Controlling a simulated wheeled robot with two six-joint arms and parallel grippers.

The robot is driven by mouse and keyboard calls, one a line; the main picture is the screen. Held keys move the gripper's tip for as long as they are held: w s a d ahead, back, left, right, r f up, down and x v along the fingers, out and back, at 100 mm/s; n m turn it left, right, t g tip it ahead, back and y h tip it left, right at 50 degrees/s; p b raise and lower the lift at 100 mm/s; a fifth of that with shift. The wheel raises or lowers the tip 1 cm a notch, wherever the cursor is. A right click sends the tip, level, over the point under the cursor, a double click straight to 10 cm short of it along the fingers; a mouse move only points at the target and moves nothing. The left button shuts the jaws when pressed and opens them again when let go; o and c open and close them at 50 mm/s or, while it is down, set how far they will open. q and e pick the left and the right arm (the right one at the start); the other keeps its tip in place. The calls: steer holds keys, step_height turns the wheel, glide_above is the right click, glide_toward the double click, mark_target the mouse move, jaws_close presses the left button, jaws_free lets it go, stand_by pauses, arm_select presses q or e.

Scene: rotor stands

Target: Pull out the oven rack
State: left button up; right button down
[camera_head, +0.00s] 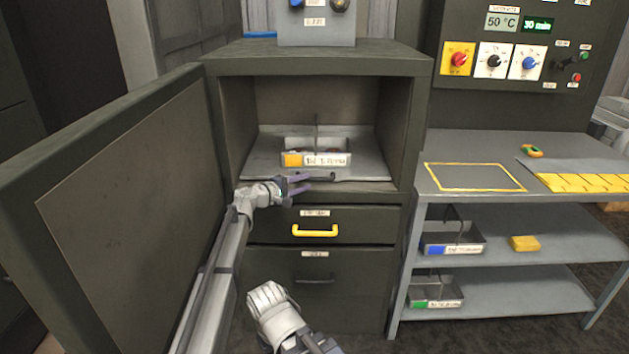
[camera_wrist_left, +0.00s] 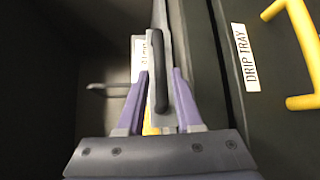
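The oven is a dark cabinet with its door (camera_head: 130,180) swung open to the left. The grey oven rack (camera_head: 262,160) lies inside the chamber, with its front edge at the opening. My left gripper (camera_head: 308,184) is at the rack's front edge. In the left wrist view, its two purple fingers (camera_wrist_left: 160,92) stand on either side of a dark handle (camera_wrist_left: 158,70) at the rack's front. The fingers look apart, with the handle between them; contact cannot be told.
A tray with an orange-marked label (camera_head: 315,160) sits on the rack. Below the opening is a drip tray drawer with a yellow handle (camera_head: 315,231). A shelf unit (camera_head: 470,145) with trays and a yellow-outlined area stands at right, under a control panel (camera_head: 510,45).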

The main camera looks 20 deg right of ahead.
mark_target(312, 180)
arm_select(q)
steer(key=x, duration=0.5)
steer(key=shift+w+d+f+b, duration=0.1)
steer(key=shift+w+b, duration=0.05)
steer(key=shift+b, duration=0.2)
steer(key=shift+c, duration=0.3)
jaws_close()
stand_by(0.7)
